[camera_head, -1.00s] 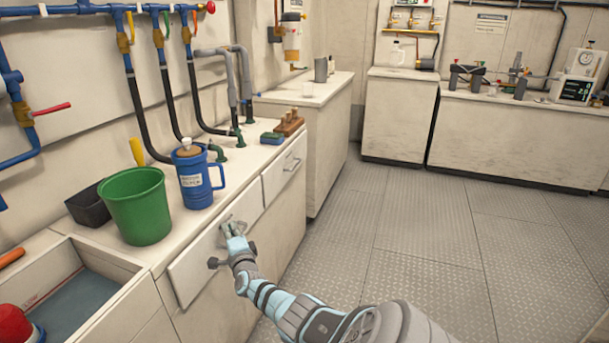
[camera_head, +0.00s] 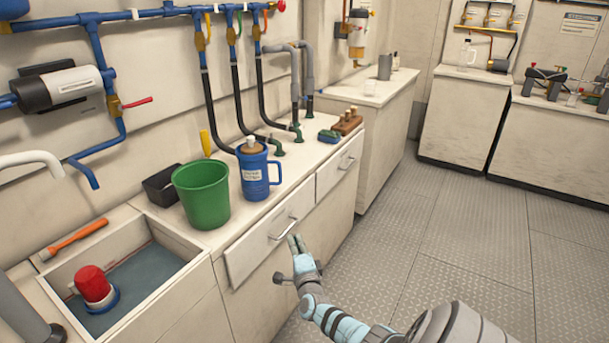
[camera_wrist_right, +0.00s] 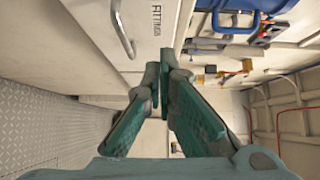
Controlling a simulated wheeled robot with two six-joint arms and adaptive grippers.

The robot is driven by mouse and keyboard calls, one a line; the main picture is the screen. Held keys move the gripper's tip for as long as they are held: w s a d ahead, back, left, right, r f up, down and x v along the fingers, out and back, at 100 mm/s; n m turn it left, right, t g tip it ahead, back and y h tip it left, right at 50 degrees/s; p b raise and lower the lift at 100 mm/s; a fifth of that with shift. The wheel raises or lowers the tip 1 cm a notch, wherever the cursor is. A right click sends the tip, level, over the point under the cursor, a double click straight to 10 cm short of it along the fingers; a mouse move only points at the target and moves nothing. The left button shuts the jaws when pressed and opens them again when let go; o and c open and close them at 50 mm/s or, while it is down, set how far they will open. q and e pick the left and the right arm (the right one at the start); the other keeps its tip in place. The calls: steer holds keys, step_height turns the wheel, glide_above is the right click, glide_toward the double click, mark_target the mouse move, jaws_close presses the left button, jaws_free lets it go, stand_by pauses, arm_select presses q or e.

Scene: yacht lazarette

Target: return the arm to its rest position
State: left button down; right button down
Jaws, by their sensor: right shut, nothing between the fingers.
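My right arm comes in from the bottom right of the head view. Its gripper (camera_head: 295,243) is shut and empty, just off the cabinet front, below and right of the left drawer's handle. In the right wrist view, the gripper's two teal fingers (camera_wrist_right: 160,85) have nothing between them. The drawer front (camera_head: 255,254) is pale with a metal bar handle (camera_head: 284,229). The wrist view shows the word FITTINGS on a drawer front (camera_wrist_right: 148,45) and a handle (camera_wrist_right: 122,28) apart from the fingers. My left gripper is not in view.
A green bucket (camera_head: 203,195) and a blue jug (camera_head: 255,178) stand on the counter above the drawers. A sink (camera_head: 185,275) holding a red-topped object (camera_head: 93,285) lies at left. The metal floor (camera_head: 455,285) at right is clear.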

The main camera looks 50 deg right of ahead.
steer(key=shift+v, duration=1.55)
steer(key=shift+s+d+f, duration=0.1)
steer(key=shift+s+f, duration=0.05)
steer(key=shift+f, duration=0.05)
